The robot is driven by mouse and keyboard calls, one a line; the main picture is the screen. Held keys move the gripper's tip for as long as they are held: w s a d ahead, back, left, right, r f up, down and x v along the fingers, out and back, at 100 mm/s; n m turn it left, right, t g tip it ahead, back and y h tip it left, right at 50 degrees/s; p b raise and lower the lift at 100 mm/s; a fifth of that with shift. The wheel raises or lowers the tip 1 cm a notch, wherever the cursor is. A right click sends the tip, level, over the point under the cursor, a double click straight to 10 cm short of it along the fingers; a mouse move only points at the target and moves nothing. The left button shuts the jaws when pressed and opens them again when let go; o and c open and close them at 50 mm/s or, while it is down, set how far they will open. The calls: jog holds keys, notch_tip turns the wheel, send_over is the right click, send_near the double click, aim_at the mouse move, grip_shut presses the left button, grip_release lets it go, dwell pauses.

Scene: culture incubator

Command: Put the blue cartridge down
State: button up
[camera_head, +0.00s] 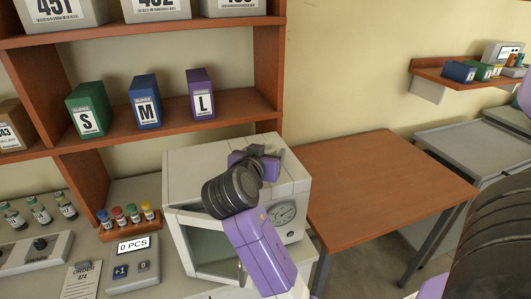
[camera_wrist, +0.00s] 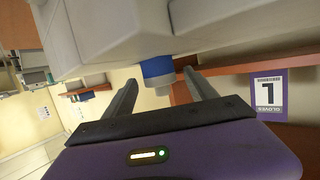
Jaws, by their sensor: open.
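The blue cartridge (camera_wrist: 156,68) shows in the wrist view between the tips of my gripper (camera_wrist: 158,79). Its two fingers are spread, with a gap visible on each side of the cartridge. The cartridge's far end meets the pale casing of the incubator (camera_wrist: 100,35). The wrist picture is turned over, so the cartridge appears to stand on the incubator top. In the head view my gripper (camera_head: 262,157) is over the top of the white incubator (camera_head: 185,160); my arm hides the cartridge there.
Glove boxes S (camera_head: 88,110), M (camera_head: 145,102) and L (camera_head: 201,94) stand on the shelf behind. A rack of colored vials (camera_head: 128,222) and a counter display (camera_head: 132,247) are left of the incubator. The wooden table (camera_head: 375,180) at right is bare.

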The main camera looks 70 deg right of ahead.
jog(key=shift+r, duration=0.1)
jog(key=b+v, duration=0.2)
jog(key=v, duration=1)
